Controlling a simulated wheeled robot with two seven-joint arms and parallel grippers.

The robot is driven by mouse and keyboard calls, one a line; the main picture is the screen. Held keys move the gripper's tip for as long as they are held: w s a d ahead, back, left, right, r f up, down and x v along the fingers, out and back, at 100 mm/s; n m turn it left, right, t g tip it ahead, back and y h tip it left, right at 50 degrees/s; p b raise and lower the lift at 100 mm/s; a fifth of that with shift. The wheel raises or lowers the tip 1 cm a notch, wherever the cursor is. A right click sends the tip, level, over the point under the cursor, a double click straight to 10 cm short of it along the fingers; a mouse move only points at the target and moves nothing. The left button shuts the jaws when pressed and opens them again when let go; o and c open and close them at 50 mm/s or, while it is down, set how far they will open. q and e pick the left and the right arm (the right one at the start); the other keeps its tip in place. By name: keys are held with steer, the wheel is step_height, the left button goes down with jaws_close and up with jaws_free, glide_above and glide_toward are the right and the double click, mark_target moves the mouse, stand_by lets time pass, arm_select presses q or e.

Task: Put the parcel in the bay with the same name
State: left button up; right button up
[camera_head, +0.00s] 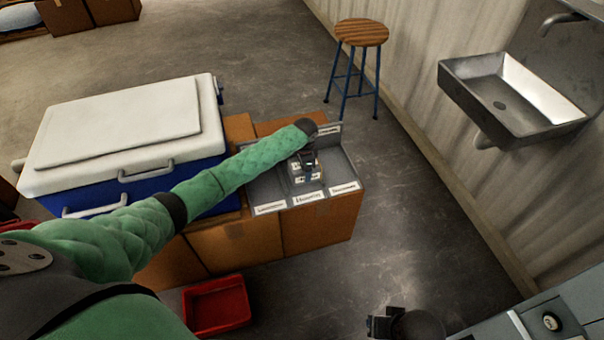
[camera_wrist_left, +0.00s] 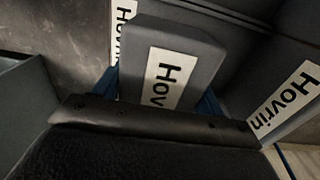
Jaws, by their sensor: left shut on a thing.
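My left gripper (camera_head: 307,168) is shut on a small grey parcel (camera_head: 306,177) with white labels. The parcel is upright, over or inside the middle bay of a grey bay tray (camera_head: 262,192). In the left wrist view the parcel (camera_wrist_left: 165,70) sits between the blue fingers, its label showing "Hov" before the gripper hides the rest. A bay label there (camera_wrist_left: 290,95) reads "Hovrin", partly cut off. I cannot tell whether the parcel touches the tray floor. My right gripper (camera_head: 385,322) seems to show at the bottom edge, its jaws unclear.
The tray rests on cardboard boxes (camera_head: 235,245), beside a blue cooler with a white lid (camera_head: 125,125). A red bin (camera_head: 216,306) is on the floor. A stool (camera_head: 361,34) and a metal sink (camera_head: 515,90) stand beyond. The floor right of the boxes is clear.

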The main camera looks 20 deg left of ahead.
arm_select(q)
steer(key=shift+w+a+f, duration=0.4)
steer(key=shift+a, duration=0.1)
steer(key=shift+f, duration=0.15)
step_height(320, 180, down, 3)
steer(key=shift+r+p, duration=0.1)
steer(key=shift+p, duration=0.2)
steer(key=shift+a+f, duration=0.1)
steer(key=shift+f, duration=0.4)
arm_select(e)
steer(key=shift+s+d+r, duration=0.3)
steer(key=shift+d+r, duration=0.2)
steer(key=shift+d, duration=0.2)
steer(key=shift+a, duration=0.15)
arm_select(q)
steer(key=o, duration=1.2)
steer(key=shift+f, duration=0.1)
arm_select(e)
steer(key=shift+w+a, duration=0.1)
steer(key=shift+w, duration=0.05)
steer(key=shift+r, duration=0.1)
